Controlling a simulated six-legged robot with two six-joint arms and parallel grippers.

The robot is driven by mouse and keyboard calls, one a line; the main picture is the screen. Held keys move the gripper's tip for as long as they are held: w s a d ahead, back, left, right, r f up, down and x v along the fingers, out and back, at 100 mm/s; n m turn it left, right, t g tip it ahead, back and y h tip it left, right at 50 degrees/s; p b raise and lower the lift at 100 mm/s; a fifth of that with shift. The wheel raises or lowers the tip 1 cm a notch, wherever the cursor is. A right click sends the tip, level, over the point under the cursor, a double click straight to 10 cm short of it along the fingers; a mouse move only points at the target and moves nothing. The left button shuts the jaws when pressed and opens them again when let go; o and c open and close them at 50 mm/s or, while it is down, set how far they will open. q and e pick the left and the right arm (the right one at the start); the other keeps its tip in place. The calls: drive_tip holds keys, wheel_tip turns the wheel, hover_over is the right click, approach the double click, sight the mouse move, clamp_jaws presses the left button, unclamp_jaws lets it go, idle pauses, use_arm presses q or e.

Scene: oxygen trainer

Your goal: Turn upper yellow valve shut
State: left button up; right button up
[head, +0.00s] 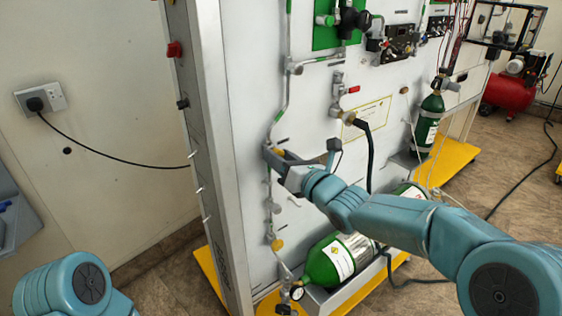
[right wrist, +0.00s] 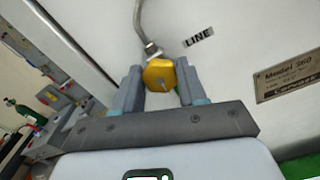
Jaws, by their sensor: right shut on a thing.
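The upper yellow valve (right wrist: 159,75) shows in the right wrist view between the two fingers of my right gripper (right wrist: 160,88), under a bent metal pipe (right wrist: 146,25). In the head view my right gripper (head: 275,157) is at the panel's pipe line, shut on this valve, and hides most of it. A lower yellow valve (head: 277,244) sits further down the same pipe line, clear of the gripper. My left arm shows only in part at the lower left of the head view, and its gripper is out of view.
The white panel (head: 240,60) carries pipes and a red-handled valve (head: 353,90). A black hose (head: 369,165) hangs close to my right arm. A green cylinder (head: 322,266) lies at the panel's foot. A gauge (head: 297,292) is beside it. A wall socket (head: 40,98) is at left.

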drive_tip(key=m, duration=1.1)
drive_tip(key=m+p, duration=0.1)
drive_tip(key=m, duration=1.1)
drive_tip(key=m+p, duration=0.1)
drive_tip(key=m, duration=1)
drive_tip(key=shift+f+m, duration=0.25)
drive_tip(key=shift+m, duration=0.15)
drive_tip(key=o, duration=1.1)
drive_tip(key=shift+c, duration=0.2)
